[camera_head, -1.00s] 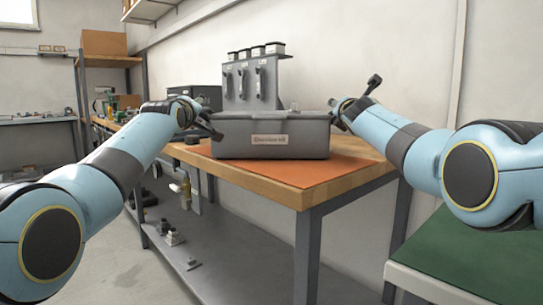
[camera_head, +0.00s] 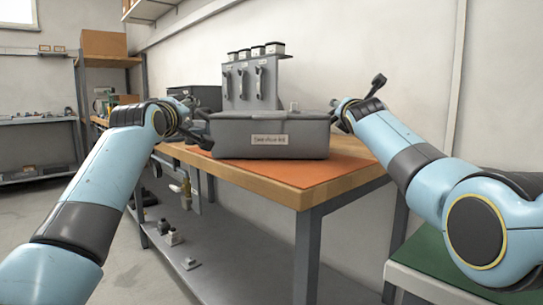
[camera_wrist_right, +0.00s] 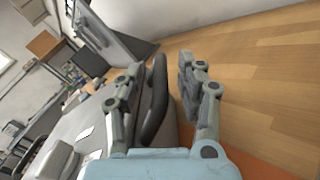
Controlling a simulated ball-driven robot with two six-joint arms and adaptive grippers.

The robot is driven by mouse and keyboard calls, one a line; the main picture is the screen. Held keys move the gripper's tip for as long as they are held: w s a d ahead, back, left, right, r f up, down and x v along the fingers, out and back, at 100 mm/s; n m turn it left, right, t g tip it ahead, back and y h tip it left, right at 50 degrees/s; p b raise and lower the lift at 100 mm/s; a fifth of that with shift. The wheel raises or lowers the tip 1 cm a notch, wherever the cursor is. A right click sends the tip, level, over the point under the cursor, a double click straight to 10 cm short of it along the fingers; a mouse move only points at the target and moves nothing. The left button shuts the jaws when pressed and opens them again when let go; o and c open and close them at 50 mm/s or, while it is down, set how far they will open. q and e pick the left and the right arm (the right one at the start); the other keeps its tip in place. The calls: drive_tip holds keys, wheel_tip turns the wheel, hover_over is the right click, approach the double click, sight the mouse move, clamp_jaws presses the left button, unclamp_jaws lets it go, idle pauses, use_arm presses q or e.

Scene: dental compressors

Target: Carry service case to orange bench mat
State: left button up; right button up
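The service case (camera_head: 235,140) is a grey lidded box with a white label on its front. It rests upright on the orange bench mat (camera_head: 325,172), on the wooden bench top. My left gripper (camera_head: 205,128) is at the case's left end, its dark fingers spread; the left handle is hidden. My right gripper (camera_head: 340,118) is at the right end. In the right wrist view, my right gripper (camera_wrist_right: 162,88) is open, with the case's dark handle (camera_wrist_right: 153,105) between its fingers, nearer the left finger. The case's grey lid (camera_wrist_right: 75,125) also shows there.
A grey panel stand (camera_head: 250,85) with several canisters on top stands behind the case. A dark box (camera_head: 196,97) is at the back left. A green-topped surface (camera_head: 455,255) is at the lower right. Bare bench wood (camera_wrist_right: 255,75) lies beyond the right handle.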

drive_tip(key=s, duration=0.9)
drive_tip(key=shift+s+a+f, duration=0.15)
drive_tip(key=shift+s+a, duration=0.05)
drive_tip(key=shift+a, duration=0.1)
